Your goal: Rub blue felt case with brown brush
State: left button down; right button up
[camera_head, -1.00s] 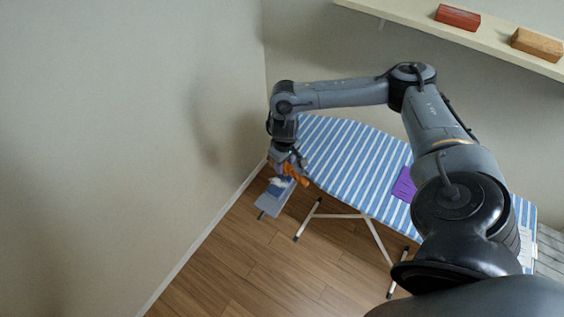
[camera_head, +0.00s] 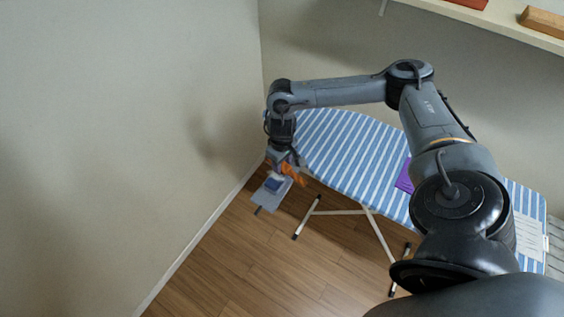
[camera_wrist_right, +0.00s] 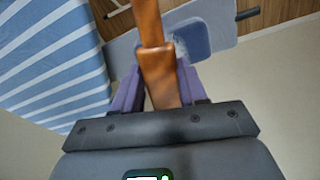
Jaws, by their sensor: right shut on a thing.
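The brown brush (camera_wrist_right: 157,72) is between the purple fingers of my right gripper (camera_wrist_right: 154,80), which is shut on it. It shows as an orange-brown piece at my right gripper (camera_head: 284,168) in the head view. A blue piece that looks like the blue felt case (camera_head: 274,185) lies on a small grey board off the ironing board's left end, just below the brush. The case (camera_wrist_right: 191,38) also shows behind the brush in the right wrist view, with a pale, whitish patch at its edge. I cannot tell whether brush and case touch. My left gripper is out of view.
The blue-striped ironing board (camera_head: 345,150) stands on the wooden floor (camera_head: 240,265), with a purple item (camera_head: 403,178) on it. The small grey board (camera_head: 266,202) is near the left wall. A wall shelf (camera_head: 500,30) holds blocks at upper right.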

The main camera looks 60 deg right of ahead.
jog(key=shift+f, duration=0.1)
dwell(0.4)
jog(key=shift+f+b, duration=0.3)
jog(key=shift+f, duration=0.6)
jog(key=shift+a+r+p, duration=0.25)
jog(key=shift+a+p, duration=0.45)
jog(key=shift+p, duration=0.15)
jog(key=shift+w+a+f+p, duration=0.1)
jog(key=shift+w+a+p, duration=0.05)
jog(key=shift+a+p, duration=1.1)
